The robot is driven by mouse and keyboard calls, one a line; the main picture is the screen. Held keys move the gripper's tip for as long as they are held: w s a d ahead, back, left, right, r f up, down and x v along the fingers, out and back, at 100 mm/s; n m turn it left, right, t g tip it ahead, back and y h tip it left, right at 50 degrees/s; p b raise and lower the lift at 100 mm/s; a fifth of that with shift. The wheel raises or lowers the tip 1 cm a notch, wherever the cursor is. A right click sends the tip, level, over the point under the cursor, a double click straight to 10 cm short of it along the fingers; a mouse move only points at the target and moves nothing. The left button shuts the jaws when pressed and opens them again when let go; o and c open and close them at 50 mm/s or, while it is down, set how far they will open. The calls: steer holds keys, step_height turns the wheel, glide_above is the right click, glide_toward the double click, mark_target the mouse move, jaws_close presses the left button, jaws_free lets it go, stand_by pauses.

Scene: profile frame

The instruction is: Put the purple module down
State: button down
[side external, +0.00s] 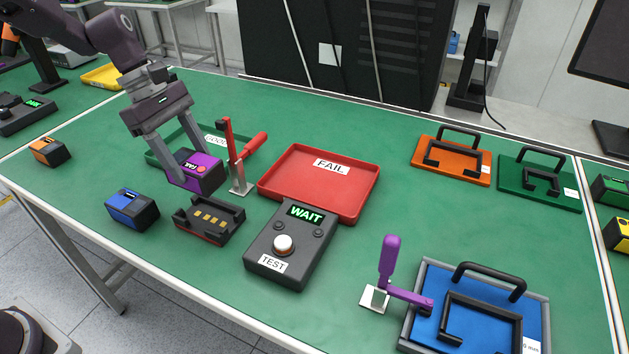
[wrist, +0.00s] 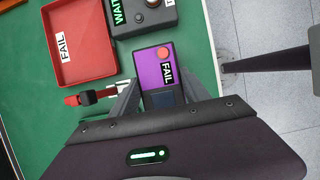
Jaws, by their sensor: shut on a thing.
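The purple module (side external: 203,176) is a small dark-ended block with a purple top, a red dot and a display reading FAIL. My gripper (side external: 193,166) is shut on it, one finger on each side, and holds it behind the black cradle with gold contacts (side external: 208,219). In the wrist view the module (wrist: 153,69) sits between the fingers with its FAIL label readable. The green GOOD tray (side external: 154,158) lies behind the module, partly hidden by my gripper. The red FAIL tray (side external: 350,198) lies to the right; it also shows in the wrist view (wrist: 90,71).
A red-handled clamp (side external: 241,165) stands close right of the module. The test box (side external: 291,247) reads WAIT. A blue module (side external: 132,209) and an orange module (side external: 49,152) stand to the left. A purple-handled clamp (side external: 390,262) stands by the blue fixture (side external: 480,310). Bare green table lies right of the FAIL tray.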

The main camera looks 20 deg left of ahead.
steer(key=w+d+r, duration=0.2)
steer(key=w+d, duration=0.1)
steer(key=d, duration=0.5)
steer(key=n+t+y, duration=0.3)
steer(key=n+t, duration=0.1)
steer(key=n, duration=1)
glide_above(325, 180)
steer(key=s, duration=0.2)
steer(key=f, duration=1.2)
steer(key=shift+a+f, duration=0.1)
steer(key=shift+a, duration=0.3)
steer(key=shift+f, duration=0.35)
steer(key=shift+f, duration=0.15)
steer(key=c, duration=0.5)
jaws_free()
